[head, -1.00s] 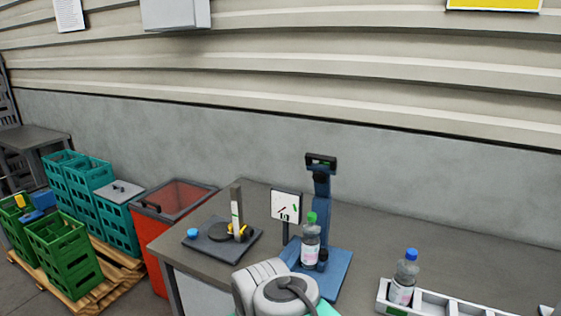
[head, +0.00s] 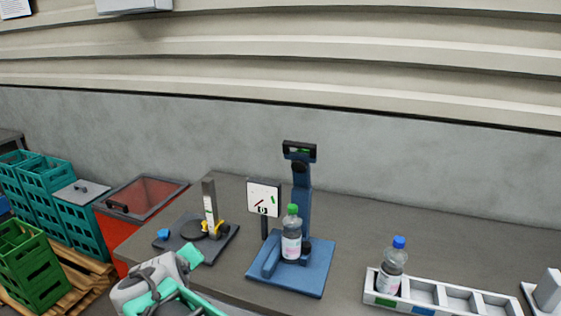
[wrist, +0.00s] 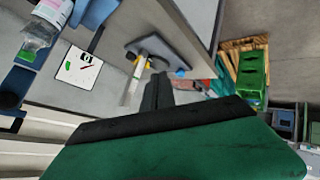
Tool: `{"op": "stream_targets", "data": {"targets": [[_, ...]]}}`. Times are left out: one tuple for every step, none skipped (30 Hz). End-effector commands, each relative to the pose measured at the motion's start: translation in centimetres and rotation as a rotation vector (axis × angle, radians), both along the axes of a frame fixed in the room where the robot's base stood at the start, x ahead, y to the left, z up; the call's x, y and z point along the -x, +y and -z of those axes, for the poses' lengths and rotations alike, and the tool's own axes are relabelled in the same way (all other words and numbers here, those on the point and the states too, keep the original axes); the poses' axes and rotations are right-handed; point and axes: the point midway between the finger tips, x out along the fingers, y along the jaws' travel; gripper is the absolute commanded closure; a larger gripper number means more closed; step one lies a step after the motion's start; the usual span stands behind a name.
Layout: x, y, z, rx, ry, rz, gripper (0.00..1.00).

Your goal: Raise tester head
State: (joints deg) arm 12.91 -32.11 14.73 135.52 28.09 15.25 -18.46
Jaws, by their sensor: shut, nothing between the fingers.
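The tester is a blue stand with a flat base (head: 285,280), an upright column (head: 301,205) and a dark-fronted head (head: 300,152) at the column's top. A clear bottle with a green cap (head: 291,238) stands upright on the base, in front of the column and below the head. A white dial panel (head: 264,197) stands to its left. In the wrist view the bottle (wrist: 40,28) and dial panel (wrist: 80,66) show at upper left. My gripper (wrist: 157,82) is shut and empty, apart from the tester. The tester head is not clearly seen there.
A dark plate with an upright gauge (head: 210,208) and a blue knob sits left on the table. A white tray (head: 455,300) holding a blue-capped bottle (head: 391,265) is at right. A red bin (head: 140,205) and green crates (head: 35,265) stand left of the table.

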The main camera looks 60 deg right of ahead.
Motion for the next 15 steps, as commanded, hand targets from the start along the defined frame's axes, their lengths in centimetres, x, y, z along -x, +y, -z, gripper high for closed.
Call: {"op": "stream_targets", "data": {"targets": [[1.8,-6.1,0.0,0.184,0.004,0.088,1.00],[3.2,-9.4,-1.2,0.316,0.019,0.133,1.00],[5.3,-13.1,-3.1,0.489,0.058,0.184,1.00],[7.0,-15.2,-4.6,0.614,0.102,0.217,1.00],[8.6,-16.8,-6.0,0.730,0.151,0.243,1.00],[10.3,-18.2,-7.8,0.871,0.224,0.266,1.00],[11.4,-18.9,-9.0,0.961,0.278,0.279,1.00],[12.4,-19.3,-10.1,1.040,0.330,0.289,1.00],[13.2,-19.6,-11.2,1.125,0.389,0.294,1.00],[13.6,-19.7,-11.9,1.174,0.427,0.296,1.00],[13.9,-19.8,-12.4,1.211,0.455,0.296,1.00],[14.1,-19.8,-12.9,1.244,0.483,0.296,1.00],[14.2,-19.9,-13.3,1.260,0.494,0.296,1.00],[14.2,-20.0,-13.5,1.268,0.502,0.296,1.00],[14.2,-20.4,-13.8,1.271,0.504,0.297,1.00]]}}
